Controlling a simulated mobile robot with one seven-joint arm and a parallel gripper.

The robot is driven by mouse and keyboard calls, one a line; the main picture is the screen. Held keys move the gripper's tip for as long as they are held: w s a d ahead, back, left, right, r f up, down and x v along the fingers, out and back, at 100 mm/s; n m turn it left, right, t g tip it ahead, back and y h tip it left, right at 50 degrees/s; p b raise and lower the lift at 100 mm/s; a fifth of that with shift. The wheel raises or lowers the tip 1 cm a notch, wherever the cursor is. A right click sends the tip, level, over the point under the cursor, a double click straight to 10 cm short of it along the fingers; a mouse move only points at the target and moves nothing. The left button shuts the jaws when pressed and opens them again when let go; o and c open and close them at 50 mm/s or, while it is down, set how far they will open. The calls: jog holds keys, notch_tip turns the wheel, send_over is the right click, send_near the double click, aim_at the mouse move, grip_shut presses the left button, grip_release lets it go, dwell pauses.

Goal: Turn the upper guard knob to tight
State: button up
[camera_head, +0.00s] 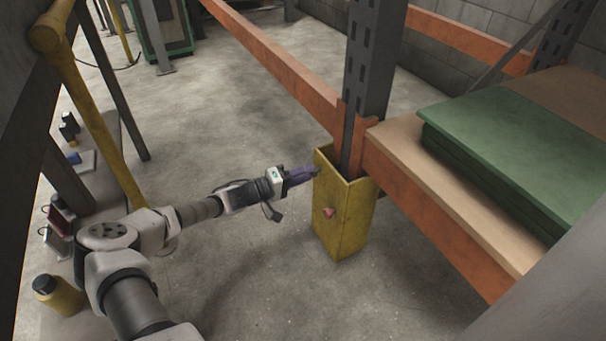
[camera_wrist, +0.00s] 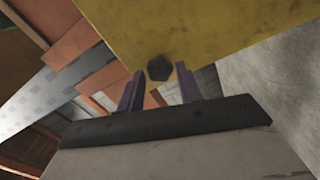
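The yellow guard (camera_head: 345,222) wraps the foot of the dark rack post. Its upper knob is a dark, faceted knob (camera_wrist: 158,68) on the yellow face (camera_wrist: 210,30) in the wrist view; in the head view my fingers mostly cover that spot. A lower red knob (camera_head: 328,212) sits below it on the guard. My gripper (camera_head: 308,172) reaches the guard's upper left side. In the wrist view my gripper (camera_wrist: 160,72) is open, with one purple finger on each side of the dark knob. Gaps show beside the knob; contact is not clear.
An orange beam (camera_head: 430,215) and a shelf with green boards (camera_head: 510,150) lie right of the guard. The dark post (camera_head: 368,80) rises from it. A yellow rail (camera_head: 100,110) and a bottle (camera_head: 60,295) are at left. The floor between is clear.

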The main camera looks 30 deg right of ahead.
jog(key=shift+o, duration=1.2)
jog(key=a+p, duration=0.2)
jog(key=a, duration=0.5)
jog(key=shift+w+a, duration=0.25)
